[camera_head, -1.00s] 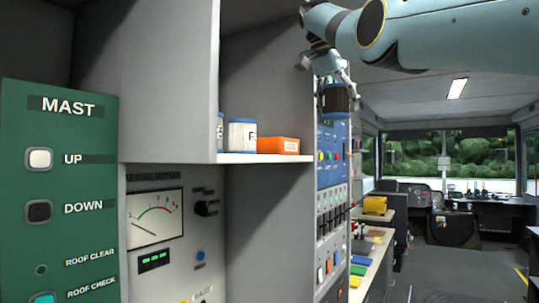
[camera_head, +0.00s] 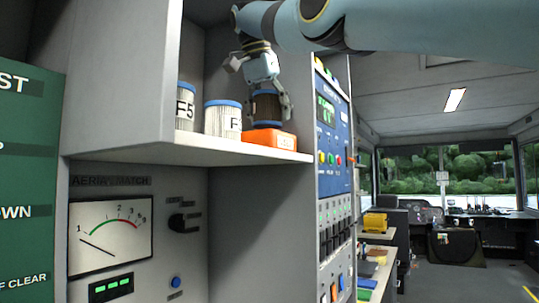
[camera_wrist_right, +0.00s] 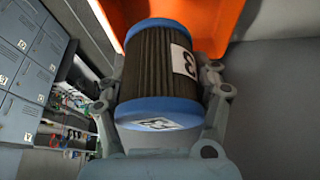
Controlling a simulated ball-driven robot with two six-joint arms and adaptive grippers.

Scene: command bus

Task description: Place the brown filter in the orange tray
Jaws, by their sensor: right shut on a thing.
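The brown filter (camera_head: 266,110), a dark pleated cylinder with blue end caps, is upright in my right gripper (camera_head: 268,100). In the right wrist view the fingers of the right gripper (camera_wrist_right: 165,105) are closed on both sides of the filter (camera_wrist_right: 150,65), and a white label shows on it. The orange tray (camera_head: 270,140) sits on the shelf directly below the filter in the head view. Its orange wall also shows beyond the filter in the right wrist view (camera_wrist_right: 218,22). I cannot tell whether the filter's lower end touches the tray. My left gripper is not in view.
Two white filters with blue caps (camera_head: 222,119) (camera_head: 186,108) stand on the shelf (camera_head: 180,147) left of the tray. A shelf side wall and blue control panel (camera_head: 330,130) are close on the right. Grey lockers (camera_wrist_right: 25,70) show in the wrist view.

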